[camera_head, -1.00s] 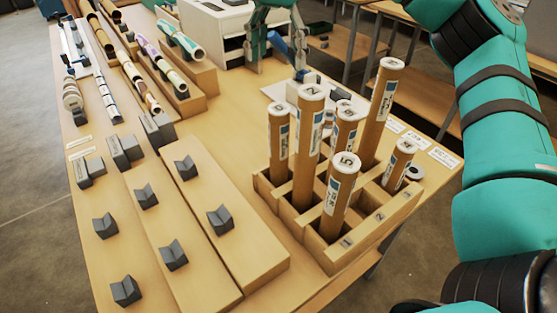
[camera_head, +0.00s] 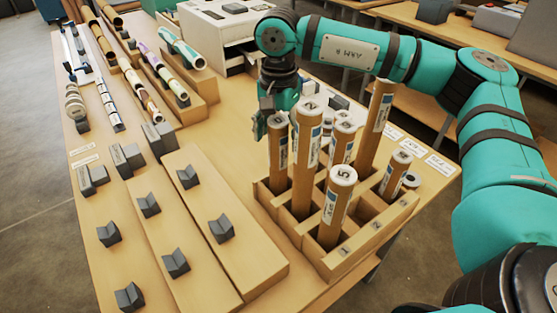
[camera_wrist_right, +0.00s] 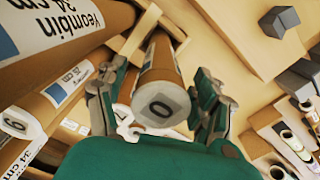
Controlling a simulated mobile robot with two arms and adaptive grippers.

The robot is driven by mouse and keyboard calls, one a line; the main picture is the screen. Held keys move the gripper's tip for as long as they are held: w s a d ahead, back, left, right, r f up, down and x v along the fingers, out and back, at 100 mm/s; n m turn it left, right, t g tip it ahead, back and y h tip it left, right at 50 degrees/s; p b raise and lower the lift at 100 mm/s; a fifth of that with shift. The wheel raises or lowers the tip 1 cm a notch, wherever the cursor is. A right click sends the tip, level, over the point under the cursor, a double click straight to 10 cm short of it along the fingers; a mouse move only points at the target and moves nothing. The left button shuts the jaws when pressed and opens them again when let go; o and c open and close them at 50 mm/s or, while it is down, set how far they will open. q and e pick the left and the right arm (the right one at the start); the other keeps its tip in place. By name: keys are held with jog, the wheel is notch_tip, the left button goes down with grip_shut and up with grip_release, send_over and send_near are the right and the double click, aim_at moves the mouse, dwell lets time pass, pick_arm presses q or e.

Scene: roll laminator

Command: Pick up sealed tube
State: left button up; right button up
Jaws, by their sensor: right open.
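Several brown capped tubes stand upright in a wooden divided rack (camera_head: 290,222). My right gripper (camera_head: 268,122) is at the top of the leftmost tube (camera_head: 278,162), whose cap it partly hides in the head view. In the right wrist view, a tube with a white cap marked 0 (camera_wrist_right: 160,98) lies between the two open fingers of the right gripper (camera_wrist_right: 157,95). A gap shows between the fingers and the tube. A front tube marked 5 (camera_head: 337,205) and a tall tube (camera_head: 307,145) stand close by. My left gripper is out of view.
Wooden boards with grey V-shaped rests (camera_head: 220,228) fill the left front of the table. Rolled prints (camera_head: 180,48) lie on a block farther back. A white drawer unit (camera_head: 222,28) stands at the back. A tall tube (camera_head: 375,128) rises at the rack's rear.

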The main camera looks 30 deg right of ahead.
jog(key=shift+f, duration=0.4)
jog(key=shift+c, duration=0.2)
grip_shut()
